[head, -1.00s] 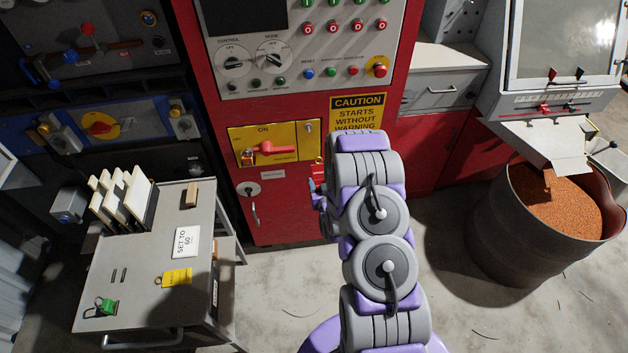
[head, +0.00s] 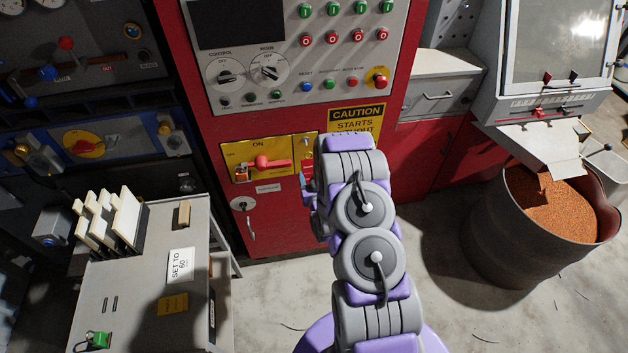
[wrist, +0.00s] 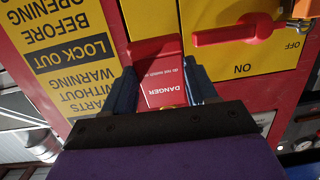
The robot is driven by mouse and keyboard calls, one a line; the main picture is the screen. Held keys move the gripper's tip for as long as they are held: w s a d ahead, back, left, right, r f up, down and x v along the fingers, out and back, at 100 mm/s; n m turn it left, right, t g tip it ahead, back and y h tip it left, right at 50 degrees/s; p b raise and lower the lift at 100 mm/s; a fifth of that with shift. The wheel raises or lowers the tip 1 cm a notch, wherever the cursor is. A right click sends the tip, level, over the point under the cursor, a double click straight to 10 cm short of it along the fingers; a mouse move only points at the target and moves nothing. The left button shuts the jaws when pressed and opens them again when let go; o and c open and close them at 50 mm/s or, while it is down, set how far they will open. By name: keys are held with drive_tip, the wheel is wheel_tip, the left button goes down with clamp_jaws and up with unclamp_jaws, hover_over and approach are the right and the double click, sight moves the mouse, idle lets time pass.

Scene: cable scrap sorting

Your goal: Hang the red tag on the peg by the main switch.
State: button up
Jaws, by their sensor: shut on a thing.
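The red tag (wrist: 162,82), marked DANGER, is held between the two blue fingers of my gripper (wrist: 165,92) in the wrist view. Its far end overlaps the lower edge of the yellow switch panel; I cannot tell whether it touches. The main switch (head: 268,162) has a red handle on that yellow panel, and its handle also shows in the wrist view (wrist: 238,30), right of the tag. In the head view my arm hides most of my gripper and the tag.
A caution sign (head: 356,121) is right of the switch panel, partly behind my arm. A grey cart (head: 140,275) with upright white boards (head: 122,220) stands at the lower left. A drum (head: 500,235) of copper-coloured granules stands at the right.

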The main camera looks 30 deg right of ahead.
sight(312, 170)
drive_tip(key=shift+w, duration=0.45)
drive_tip(key=shift+w+d+f, duration=0.2)
drive_tip(key=shift+w+d, duration=0.75)
drive_tip(key=shift+w, duration=0.15)
drive_tip(key=shift+w+a, duration=0.25)
drive_tip(key=shift+w, duration=0.55)
drive_tip(key=shift+w+d, duration=0.2)
drive_tip(key=shift+w, duration=0.25)
drive_tip(key=shift+w+d+f+b, duration=0.4)
drive_tip(key=shift+w+f+b, duration=0.1)
drive_tip(key=shift+w+f, duration=0.1)
drive_tip(key=o, duration=1.1)
